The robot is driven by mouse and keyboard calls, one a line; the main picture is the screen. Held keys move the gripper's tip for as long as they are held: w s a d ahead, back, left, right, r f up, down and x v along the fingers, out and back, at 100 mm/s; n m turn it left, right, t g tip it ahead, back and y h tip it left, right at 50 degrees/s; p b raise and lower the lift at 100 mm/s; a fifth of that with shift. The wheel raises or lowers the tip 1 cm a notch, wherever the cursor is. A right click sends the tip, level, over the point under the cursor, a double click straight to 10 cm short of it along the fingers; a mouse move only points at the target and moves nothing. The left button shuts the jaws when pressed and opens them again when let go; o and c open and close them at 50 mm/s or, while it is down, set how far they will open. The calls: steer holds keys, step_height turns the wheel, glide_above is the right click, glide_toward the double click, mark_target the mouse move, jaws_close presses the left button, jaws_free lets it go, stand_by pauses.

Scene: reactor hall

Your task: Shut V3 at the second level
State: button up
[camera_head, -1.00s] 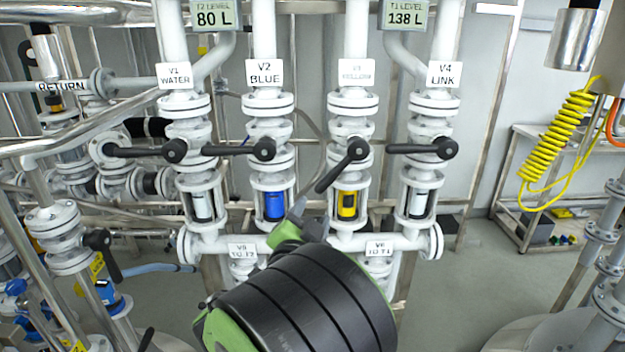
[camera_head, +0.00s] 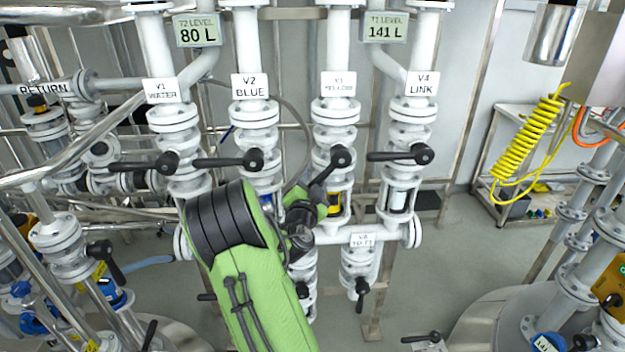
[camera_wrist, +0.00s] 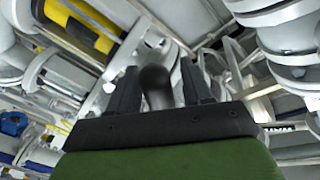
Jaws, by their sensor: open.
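The V3 yellow valve is third in the upper row, under its label (camera_head: 339,85). Its black lever (camera_head: 325,172) slants down and to the left from the hub, neither along the pipe nor level. The sight glass below shows yellow (camera_head: 335,205). My gripper (camera_head: 316,192) is at the lower end of this lever, partly hidden by my arm. In the wrist view my gripper (camera_wrist: 160,78) is open, with the dark rounded lever end (camera_wrist: 157,90) between its two fingers. Contact cannot be told. The T1 level display (camera_head: 386,29) reads 141 L.
The V1 (camera_head: 145,166), V2 (camera_head: 228,161) and V4 (camera_head: 398,156) levers lie about level, pointing left. The T2 level display (camera_head: 197,31) reads 80 L. V2's lower body is hidden behind my arm. The lower valve with its lever (camera_head: 360,292) stands below V3 and V4.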

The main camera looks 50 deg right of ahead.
steer(key=shift+c, duration=0.2)
jaws_close()
steer(key=shift+w+a+b, duration=0.1)
steer(key=shift+b, duration=0.2)
step_height(320, 180, up, 8)
steer(key=w+a+m+y+b, duration=0.2)
steer(key=m+b, duration=0.7)
steer(key=b, duration=0.1)
steer(key=shift+w+a+y, duration=0.25)
steer(key=shift+w+y, duration=0.05)
steer(key=shift+w, duration=0.1)
steer(key=shift+r, duration=0.15)
steer(key=shift+o, duration=0.2)
jaws_free()
